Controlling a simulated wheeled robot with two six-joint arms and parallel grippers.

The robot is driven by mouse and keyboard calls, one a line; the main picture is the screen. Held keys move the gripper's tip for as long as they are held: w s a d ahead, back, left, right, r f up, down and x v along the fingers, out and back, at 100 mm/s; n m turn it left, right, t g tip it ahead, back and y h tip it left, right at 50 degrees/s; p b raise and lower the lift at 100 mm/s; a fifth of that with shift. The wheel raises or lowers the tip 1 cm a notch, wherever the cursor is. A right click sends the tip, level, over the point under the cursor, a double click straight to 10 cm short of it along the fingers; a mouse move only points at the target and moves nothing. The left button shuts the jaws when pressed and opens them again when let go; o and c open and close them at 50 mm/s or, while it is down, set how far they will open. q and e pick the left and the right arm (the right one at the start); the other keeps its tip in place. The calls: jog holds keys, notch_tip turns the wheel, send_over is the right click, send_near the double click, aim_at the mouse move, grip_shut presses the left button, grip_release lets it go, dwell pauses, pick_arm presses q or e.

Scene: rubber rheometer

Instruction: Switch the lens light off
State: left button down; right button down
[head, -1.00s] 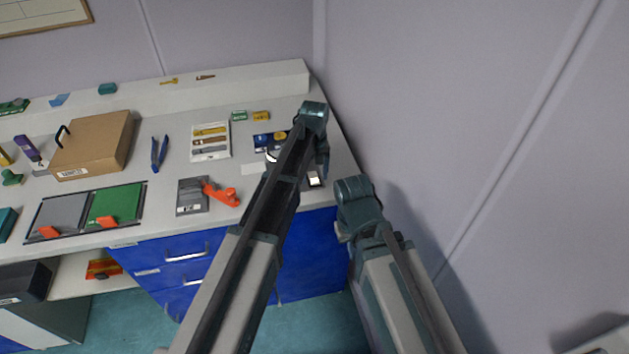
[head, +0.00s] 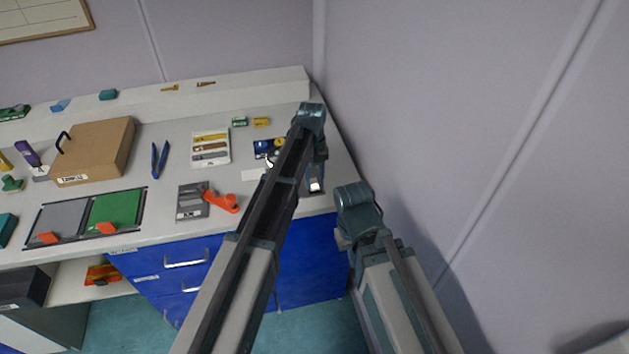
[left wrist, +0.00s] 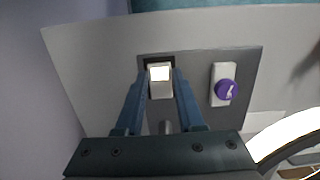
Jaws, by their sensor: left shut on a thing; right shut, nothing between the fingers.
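A white block with a bright face (left wrist: 160,82) sits in a dark slot on a grey panel (left wrist: 205,62). My left gripper (left wrist: 161,80) is shut on this block, one blue finger on each side. In the head view my left gripper (head: 315,180) is at the bright block near the table's right front. A white plate with a purple knob (left wrist: 226,90) is to the right on the panel. A white-faced ring (left wrist: 290,137), possibly the lens, shows at lower right. My right gripper (head: 343,238) is shut and empty before the table, largely hidden by its arm.
My left arm covers part of the table. A dark blue card (head: 265,148), a white tray with tools (head: 210,147) and an orange-handled tool (head: 222,201) lie to its left. The wall (head: 440,120) is close on the right.

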aim_at(313, 181)
pick_arm(q)
jog(key=c, duration=0.5)
grip_release()
jog(key=shift+r, duration=0.1)
jog(key=r+p, duration=0.4)
jog(key=w+r+p, duration=0.1)
jog(key=r+p, duration=0.8)
jog(key=shift+w+a+r+p, duration=0.3)
jog(key=shift+w+p, duration=0.05)
